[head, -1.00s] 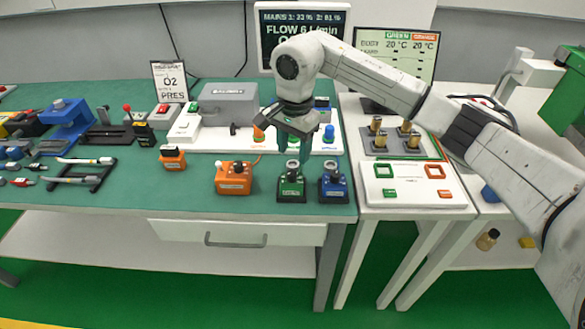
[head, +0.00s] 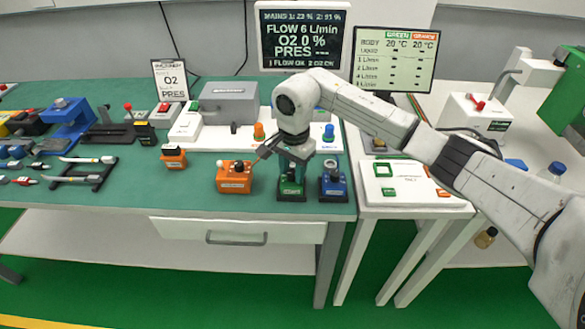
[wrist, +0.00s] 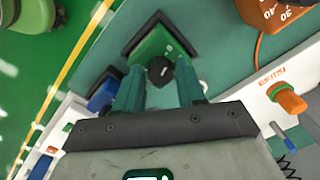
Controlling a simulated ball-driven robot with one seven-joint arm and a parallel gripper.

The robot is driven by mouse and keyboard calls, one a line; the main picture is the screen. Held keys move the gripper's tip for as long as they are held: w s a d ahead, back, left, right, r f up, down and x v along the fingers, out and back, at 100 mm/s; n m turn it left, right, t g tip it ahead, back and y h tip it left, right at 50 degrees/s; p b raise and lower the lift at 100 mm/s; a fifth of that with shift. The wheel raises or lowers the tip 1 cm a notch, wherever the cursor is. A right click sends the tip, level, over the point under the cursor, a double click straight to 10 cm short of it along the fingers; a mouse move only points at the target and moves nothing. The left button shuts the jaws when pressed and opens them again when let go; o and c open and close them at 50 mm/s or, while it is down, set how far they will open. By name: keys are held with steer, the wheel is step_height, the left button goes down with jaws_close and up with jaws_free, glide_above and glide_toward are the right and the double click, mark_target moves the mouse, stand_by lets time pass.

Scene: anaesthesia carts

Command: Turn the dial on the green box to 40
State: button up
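The green box (head: 291,194) stands near the front edge of the teal table, between an orange box and a blue box. In the wrist view the green box (wrist: 150,43) carries a dark dial (wrist: 160,70) with a small white mark; its setting is not readable. My gripper (head: 291,180) points down directly over the green box and hides much of its top in the head view. In the wrist view my gripper (wrist: 160,88) has its two teal fingers apart, one on each side of the dial. Whether either finger touches the dial cannot be told.
The orange box (head: 234,179) is close on the left, and the blue box (head: 333,187) is close on the right. A white panel with orange and blue knobs (head: 205,139) lies behind. A white side table (head: 420,209) adjoins on the right. Screens stand at the back.

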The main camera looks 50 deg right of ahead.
jaws_close()
steer(key=shift+m, duration=0.3)
steer(key=m+b, duration=0.1)
steer(key=m, duration=0.2)
steer(key=shift+d, duration=0.1)
steer(key=m+b, duration=0.1)
steer(key=m, duration=0.8)
steer(key=shift+m+b, duration=0.3)
steer(key=shift+b, duration=0.1)
steer(key=shift+m, duration=2.2)
steer(key=shift+a, duration=0.2)
